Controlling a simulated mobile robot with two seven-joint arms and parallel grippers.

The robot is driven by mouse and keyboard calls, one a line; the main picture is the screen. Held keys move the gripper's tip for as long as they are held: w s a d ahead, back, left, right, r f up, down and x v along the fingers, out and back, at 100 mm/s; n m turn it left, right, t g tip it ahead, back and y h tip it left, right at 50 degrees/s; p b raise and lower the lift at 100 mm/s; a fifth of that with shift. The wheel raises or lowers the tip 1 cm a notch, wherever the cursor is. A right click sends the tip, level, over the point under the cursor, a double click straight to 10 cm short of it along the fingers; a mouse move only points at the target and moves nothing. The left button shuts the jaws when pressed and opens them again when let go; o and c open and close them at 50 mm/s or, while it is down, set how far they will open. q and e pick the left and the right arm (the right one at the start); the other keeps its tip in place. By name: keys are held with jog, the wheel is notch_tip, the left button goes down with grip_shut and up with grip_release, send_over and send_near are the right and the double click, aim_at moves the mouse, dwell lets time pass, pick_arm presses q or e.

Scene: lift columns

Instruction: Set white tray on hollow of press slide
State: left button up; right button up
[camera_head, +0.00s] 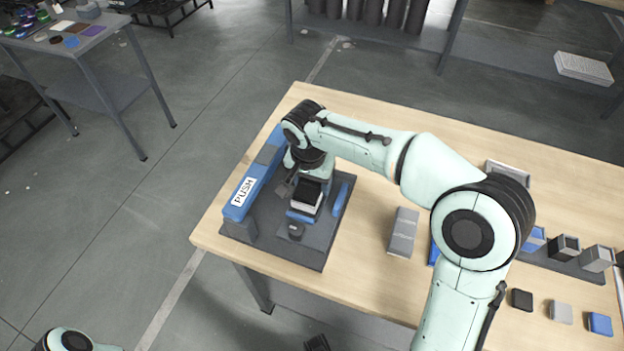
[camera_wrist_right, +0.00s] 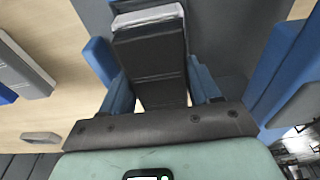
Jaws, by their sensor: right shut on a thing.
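The white tray (camera_head: 304,206) shows as a small box with a white side and dark inside, over the dark press base (camera_head: 315,248). My right gripper (camera_head: 306,199) is shut on it. In the right wrist view the white rim (camera_wrist_right: 148,17) shows beyond a dark block between the blue fingers of my right gripper (camera_wrist_right: 160,78). The press slide and its hollow are hidden under the tray and gripper; I cannot tell whether the tray touches it. At the bottom edge a dark part, perhaps my left gripper (camera_head: 317,343), is cut off.
A blue bar labelled PUSH (camera_head: 246,190) stands left of the tray, and a short blue rail (camera_head: 341,199) right of it. A grey block (camera_head: 403,232) lies on the wooden table. Several small boxes and a dark rack (camera_head: 565,265) are at the right.

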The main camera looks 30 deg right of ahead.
pick_arm(q)
jog(key=shift+s+f+b, duration=0.15)
jog(key=shift+f+b, duration=0.4)
pick_arm(e)
jog(key=shift+f, duration=0.85)
dwell(0.4)
jog(key=o, duration=1.3)
pick_arm(q)
jog(key=shift+r, duration=0.1)
pick_arm(e)
jog(key=shift+r, duration=0.1)
jog(key=shift+r+p, duration=2.7)
jog(key=shift+r, duration=0.8)
pick_arm(q)
jog(key=r, duration=0.1)
jog(key=w+r, duration=0.1)
jog(key=r, duration=0.1)
jog(key=w+r, duration=0.1)
jog(key=r, duration=0.1)
jog(key=shift+r, duration=0.15)
jog(key=shift+s, duration=0.2)
pick_arm(e)
jog(key=shift+f, duration=0.15)
